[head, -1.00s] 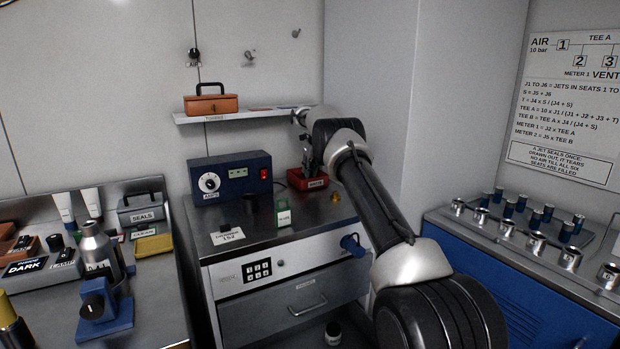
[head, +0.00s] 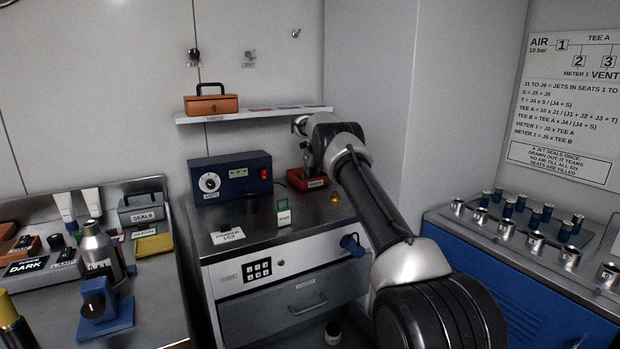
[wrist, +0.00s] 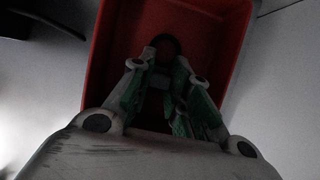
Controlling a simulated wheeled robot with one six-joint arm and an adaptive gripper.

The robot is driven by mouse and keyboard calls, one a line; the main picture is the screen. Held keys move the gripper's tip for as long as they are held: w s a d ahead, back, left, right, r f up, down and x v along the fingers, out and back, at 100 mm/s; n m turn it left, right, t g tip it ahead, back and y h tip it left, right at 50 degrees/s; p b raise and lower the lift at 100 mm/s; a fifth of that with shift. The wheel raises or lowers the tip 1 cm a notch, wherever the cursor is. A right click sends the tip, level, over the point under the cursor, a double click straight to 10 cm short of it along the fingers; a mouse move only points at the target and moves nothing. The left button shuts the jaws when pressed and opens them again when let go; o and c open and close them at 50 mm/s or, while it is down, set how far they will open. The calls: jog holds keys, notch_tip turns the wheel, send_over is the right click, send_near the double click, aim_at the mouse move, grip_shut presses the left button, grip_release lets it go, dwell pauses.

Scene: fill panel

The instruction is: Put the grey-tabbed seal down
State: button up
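My gripper (wrist: 166,62) reaches down inside a small red open box in the wrist view (wrist: 97,62). In the head view the red box (head: 305,181) stands on the steel counter right of the blue instrument, with my gripper above and in it. The two green-padded fingers lean in toward each other. A dark round thing (wrist: 166,45) shows at their tips, and a small pale patch lies between them. It is too dark to tell whether this is the grey-tabbed seal, or whether the fingers grip it.
A blue instrument (head: 231,179) stands left of the box. A green-and-white tag (head: 283,214) and a small yellow-brown knob (head: 335,197) stand in front on the counter. A shelf (head: 254,114) with an orange-brown toolbox (head: 211,104) hangs above. A grey SEALS box (head: 142,212) sits far left.

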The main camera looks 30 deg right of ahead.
jog(key=shift+o, duration=1.3)
jog(key=shift+s+a+f, duration=0.1)
jog(key=shift+s+f, duration=0.1)
jog(key=shift+f, duration=0.7)
jog(key=w+v, duration=0.1)
jog(key=v, duration=1.3)
jog(key=s+a+r+n, duration=0.6)
jog(key=s+r+n, duration=0.2)
jog(key=s+r, duration=0.35)
jog(key=s+a+r+n, duration=0.3)
jog(key=s+n, duration=0.2)
jog(key=s, duration=0.3)
jog(key=s+a+r+n, duration=0.3)
jog(key=s+n, duration=0.2)
jog(key=s, duration=0.3)
jog(key=s+a+f+n, duration=0.1)
jog(key=s+f+n, duration=0.2)
jog(key=s+n, duration=0.3)
jog(key=s+a+f+n, duration=0.2)
jog(key=s+f+n, duration=0.2)
jog(key=s, duration=1)
jog(key=s+a+f+n, duration=0.1)
jog(key=s+f+n, duration=0.2)
jog(key=s+n, duration=0.4)
jog(key=s, duration=0.4)
jog(key=shift+a+f+n, duration=0.3)
